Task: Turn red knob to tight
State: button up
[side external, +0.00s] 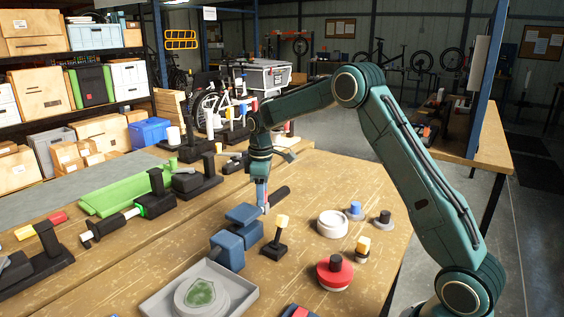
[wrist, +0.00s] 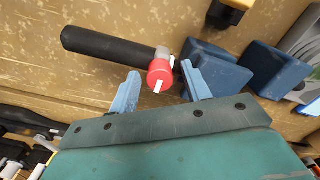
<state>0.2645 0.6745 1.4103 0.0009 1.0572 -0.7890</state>
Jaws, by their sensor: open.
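The red knob (wrist: 157,70) with a white mark on its face is in the middle of the wrist view. A long black handle (wrist: 108,46) and blue blocks (wrist: 222,74) adjoin it. My gripper (wrist: 160,80) is open, with one blue finger on either side of the knob. A gap shows at the left finger; I cannot tell whether the right finger touches. In the side external view, my gripper (side external: 263,203) points down beside the black handle (side external: 279,196) and the blue vise-like blocks (side external: 233,237). My fingers mostly hide the knob there.
A yellow-topped black stand (side external: 276,240) is close to the blue blocks. A red round piece (side external: 334,272), white disc (side external: 332,223) and small capped posts (side external: 361,249) stand to the right. A grey tray (side external: 243,291) is in front. Green and black tools (side external: 130,186) lie left.

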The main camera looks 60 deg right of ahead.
jog(key=c, duration=1)
jog(key=shift+m, duration=0.5)
jog(key=m, duration=0.3)
jog(key=shift+m, duration=0.4)
jog(key=m, duration=1)
jog(key=shift+m, duration=0.4)
jog(key=m, duration=0.5)
jog(key=shift+m, duration=0.3)
